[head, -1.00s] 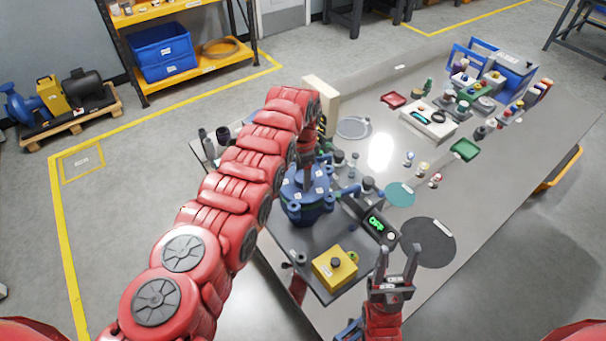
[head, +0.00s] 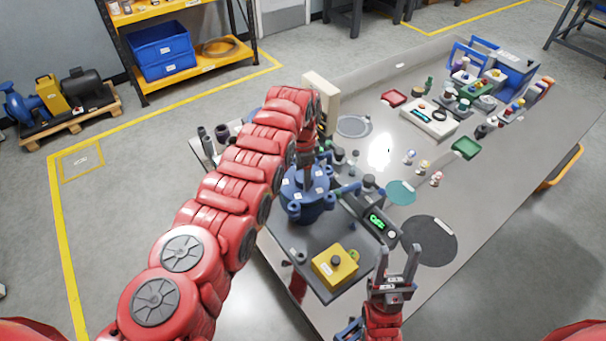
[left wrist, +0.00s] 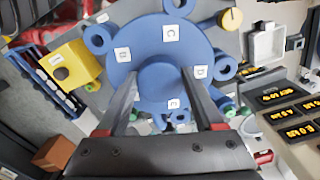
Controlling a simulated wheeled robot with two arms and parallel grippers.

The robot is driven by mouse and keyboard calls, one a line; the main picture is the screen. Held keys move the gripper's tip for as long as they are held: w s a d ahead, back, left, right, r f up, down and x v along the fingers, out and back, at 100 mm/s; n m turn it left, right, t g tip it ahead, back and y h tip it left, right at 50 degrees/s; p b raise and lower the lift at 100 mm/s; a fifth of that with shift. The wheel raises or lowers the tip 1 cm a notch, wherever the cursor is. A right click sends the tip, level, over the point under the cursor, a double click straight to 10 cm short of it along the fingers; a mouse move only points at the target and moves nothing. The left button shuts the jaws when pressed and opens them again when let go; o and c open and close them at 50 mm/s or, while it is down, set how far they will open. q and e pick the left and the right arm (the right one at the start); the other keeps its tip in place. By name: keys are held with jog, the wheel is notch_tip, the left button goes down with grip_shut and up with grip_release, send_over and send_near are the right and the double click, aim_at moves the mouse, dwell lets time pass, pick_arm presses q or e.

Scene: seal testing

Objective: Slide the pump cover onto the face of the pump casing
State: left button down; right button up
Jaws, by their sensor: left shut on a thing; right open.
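The pump cover (head: 300,181) is a blue round plate with white letter labels and a raised centre boss. My left gripper (head: 306,166) is shut on that boss from above; the left wrist view shows its fingers on both sides of the cover's boss (left wrist: 163,88). Blue lobed parts, apparently the pump casing (head: 311,216), show at and below the cover's edge on a dark plate. The cover hides the casing's face, so I cannot tell whether they touch. My right gripper (head: 399,263) is open and empty at the table's front edge.
A yellow box with a black knob (head: 335,267) stands in front of the pump. A display with green digits (head: 377,221) is to its right. A black disc (head: 429,240) and a teal disc (head: 401,192) lie flat. Small parts stand farther back on the grey table (head: 500,195).

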pick_arm(q)
jog(key=shift+f+b, duration=0.4)
jog(key=shift+b, duration=0.15)
dwell(0.9)
grip_release()
jog(key=shift+r, duration=0.1)
jog(key=shift+r+p, duration=0.25)
jog(key=shift+p, duration=0.05)
notch_tip(320, 180, up, 7)
jog(key=p, duration=0.2)
jog(key=shift+r+p, duration=0.2)
jog(key=shift+p, duration=0.2)
jog(key=shift+r, duration=0.45)
jog(key=shift+s, duration=0.1)
